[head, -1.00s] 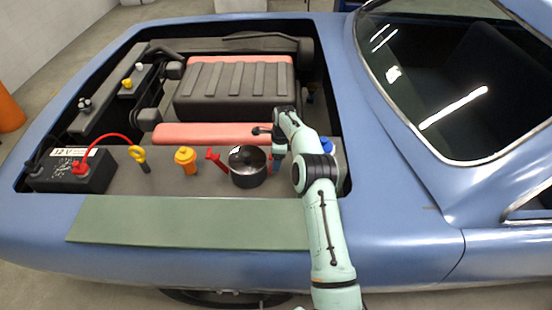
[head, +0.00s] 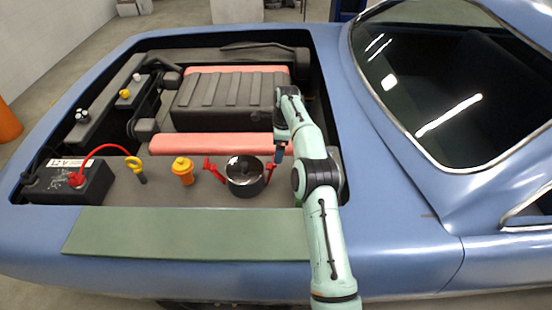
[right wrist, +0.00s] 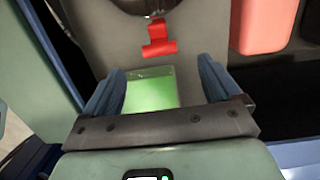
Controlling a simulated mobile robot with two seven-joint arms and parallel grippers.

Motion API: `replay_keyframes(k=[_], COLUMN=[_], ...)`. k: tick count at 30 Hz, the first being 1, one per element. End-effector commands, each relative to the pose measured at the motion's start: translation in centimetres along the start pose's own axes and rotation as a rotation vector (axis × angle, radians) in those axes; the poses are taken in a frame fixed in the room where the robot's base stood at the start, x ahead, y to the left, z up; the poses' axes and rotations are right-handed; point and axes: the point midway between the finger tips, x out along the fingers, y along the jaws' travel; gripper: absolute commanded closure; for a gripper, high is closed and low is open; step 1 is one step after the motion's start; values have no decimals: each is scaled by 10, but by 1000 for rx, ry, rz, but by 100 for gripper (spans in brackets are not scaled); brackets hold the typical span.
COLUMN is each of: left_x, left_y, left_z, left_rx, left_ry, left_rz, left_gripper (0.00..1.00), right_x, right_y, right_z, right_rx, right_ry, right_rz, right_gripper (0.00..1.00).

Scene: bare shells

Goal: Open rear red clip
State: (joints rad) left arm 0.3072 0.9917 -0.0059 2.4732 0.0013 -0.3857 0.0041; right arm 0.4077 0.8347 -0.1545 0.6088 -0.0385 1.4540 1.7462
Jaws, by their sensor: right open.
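A round black-lidded canister (head: 245,174) stands in the engine bay with a red clip (head: 214,168) on its left and another red clip (head: 270,170) on its right, beside my right gripper (head: 279,155). In the right wrist view a red clip (right wrist: 158,42) hangs on the dark round body at the top, just beyond the fingertips. My right gripper (right wrist: 158,82) is open, its two blue fingers wide apart. A bright green patch lies between them, and the clip is not between the fingers. My left gripper is not in view.
A ribbed engine cover (head: 225,98) and a red bar (head: 215,143) lie behind the canister. An orange cap (head: 182,169), a yellow dipstick handle (head: 135,164) and the battery (head: 68,182) stand to the left. A green panel (head: 185,232) covers the front edge.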

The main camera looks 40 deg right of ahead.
Motion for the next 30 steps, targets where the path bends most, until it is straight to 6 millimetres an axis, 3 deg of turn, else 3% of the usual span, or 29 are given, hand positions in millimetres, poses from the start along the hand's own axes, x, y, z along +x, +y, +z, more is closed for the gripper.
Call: replay_keyframes(k=[6,14,15,19,23,30], left_x=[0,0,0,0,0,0], left_y=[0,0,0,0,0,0], left_z=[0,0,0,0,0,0], left_rx=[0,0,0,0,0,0], left_ry=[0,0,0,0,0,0], left_rz=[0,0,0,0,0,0], left_gripper=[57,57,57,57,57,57], right_x=[-20,-22,-22,-24,-32,-61], right_y=[0,0,0,3,12,31], right_z=[0,0,0,6,28,76], right_rx=[0,0,0,-74,-391,-1182], right_ry=[1,1,1,22,125,407], right_rz=[1,2,2,-3,-14,8], right_gripper=[9,9,12,55,97,100])
